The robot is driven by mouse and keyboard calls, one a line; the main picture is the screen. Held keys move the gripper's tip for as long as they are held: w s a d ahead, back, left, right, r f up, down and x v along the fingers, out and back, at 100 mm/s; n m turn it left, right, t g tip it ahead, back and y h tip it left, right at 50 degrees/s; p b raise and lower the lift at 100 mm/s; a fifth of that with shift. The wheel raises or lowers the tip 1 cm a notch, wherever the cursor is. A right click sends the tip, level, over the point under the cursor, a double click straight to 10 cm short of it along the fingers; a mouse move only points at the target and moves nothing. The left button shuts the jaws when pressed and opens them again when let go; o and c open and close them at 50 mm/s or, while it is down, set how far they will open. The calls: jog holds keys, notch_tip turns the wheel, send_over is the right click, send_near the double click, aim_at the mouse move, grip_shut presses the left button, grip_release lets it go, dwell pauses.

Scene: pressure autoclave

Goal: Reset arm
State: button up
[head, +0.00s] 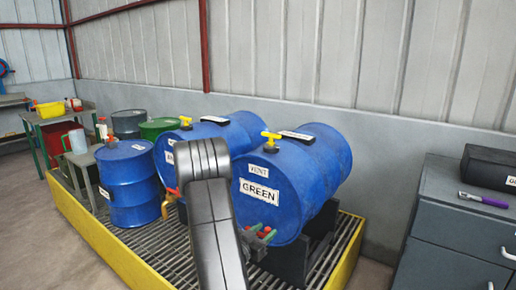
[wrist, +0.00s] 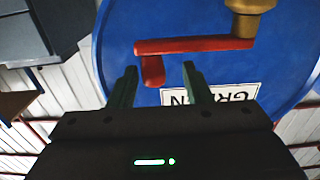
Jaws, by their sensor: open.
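My gripper (wrist: 160,80) is open, its two dark green fingers apart and pointing at the front of a blue drum. In the head view my gripper (head: 263,236) is close to the lower front of that drum (head: 295,165), which lies on its side and is labelled GREEN. The drum's red tap handle (wrist: 195,46) hangs from a brass fitting (wrist: 243,22) in the wrist view. The handle's bent end (wrist: 152,72) appears between or just beyond the fingertips; contact cannot be told. The label (wrist: 210,95) is upside down there, partly behind a finger.
A second lying blue drum (head: 235,130) is behind my arm. An upright blue drum (head: 128,180) stands left on the yellow-edged grating (head: 110,240). A grey cabinet (head: 455,240) with a purple marker (head: 483,199) is at right. Bare floor (head: 40,245) shows front left.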

jog(key=shift+s+a+r+m+g+h+p, duration=0.15)
jog(key=shift+s+a+m+g+h+p, duration=0.15)
jog(key=shift+m+g+h+p, duration=0.35)
jog(key=f+v, duration=0.1)
jog(key=v, duration=1.3)
jog(key=shift+s+a+f+b, duration=0.15)
jog(key=shift+s+f+b, duration=0.05)
jog(key=shift+s+b, duration=0.1)
jog(key=shift+f+g, duration=0.1)
jog(key=shift+g, duration=0.15)
